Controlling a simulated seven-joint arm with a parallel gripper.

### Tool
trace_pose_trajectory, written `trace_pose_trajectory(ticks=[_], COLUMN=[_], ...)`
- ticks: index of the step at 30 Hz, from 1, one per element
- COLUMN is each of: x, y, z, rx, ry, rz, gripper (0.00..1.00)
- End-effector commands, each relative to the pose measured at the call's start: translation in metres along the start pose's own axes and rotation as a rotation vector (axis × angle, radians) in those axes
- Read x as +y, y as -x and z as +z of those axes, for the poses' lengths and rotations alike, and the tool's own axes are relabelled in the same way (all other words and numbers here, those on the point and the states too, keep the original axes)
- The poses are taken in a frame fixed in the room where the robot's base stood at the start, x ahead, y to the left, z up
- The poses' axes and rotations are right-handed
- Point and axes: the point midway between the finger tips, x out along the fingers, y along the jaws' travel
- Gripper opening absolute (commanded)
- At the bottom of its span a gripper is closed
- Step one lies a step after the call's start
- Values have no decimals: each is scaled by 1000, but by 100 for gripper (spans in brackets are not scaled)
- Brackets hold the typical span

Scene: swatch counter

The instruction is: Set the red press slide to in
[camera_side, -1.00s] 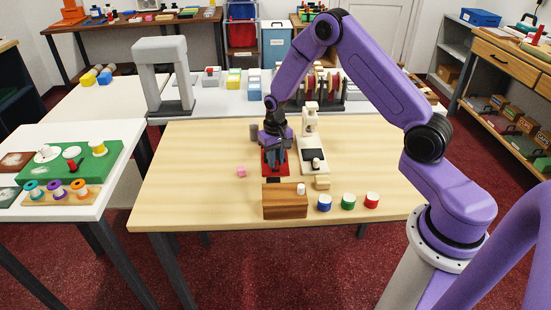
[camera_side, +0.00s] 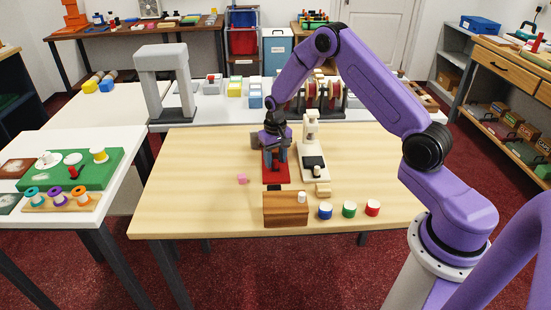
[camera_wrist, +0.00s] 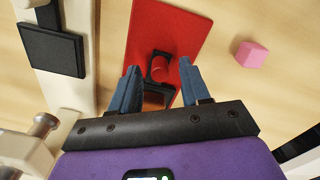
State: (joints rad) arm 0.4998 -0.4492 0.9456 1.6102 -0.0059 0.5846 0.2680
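The red press (camera_side: 276,178) stands on the wooden table, left of a white press. In the wrist view its flat red plate (camera_wrist: 178,28) carries a dark part with a round red piece (camera_wrist: 160,68) on it; I cannot tell for certain which part is the slide or its setting. My gripper (camera_wrist: 158,82) points down over the plate, its blue fingers apart, one on each side of the dark part, with no clear contact. In the side view my gripper (camera_side: 275,155) covers the rear of the red press.
The white press (camera_side: 312,152) is close on the right. A pink cube (camera_side: 242,179) lies left. A wooden block (camera_side: 285,210) and blue, green and red pots (camera_side: 325,211) line the front. The table's left side is clear.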

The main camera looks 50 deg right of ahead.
Motion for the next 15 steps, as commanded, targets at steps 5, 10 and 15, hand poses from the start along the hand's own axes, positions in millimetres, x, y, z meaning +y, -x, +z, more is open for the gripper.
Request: trace_pose_trajectory(ticks=[5,10,15], x=[0,0,0], y=[0,8,35], z=[0,0,0], rx=[-1,0,3], ry=[-1,-1,-1], rz=[0,0,-1], gripper=[46,46,46])
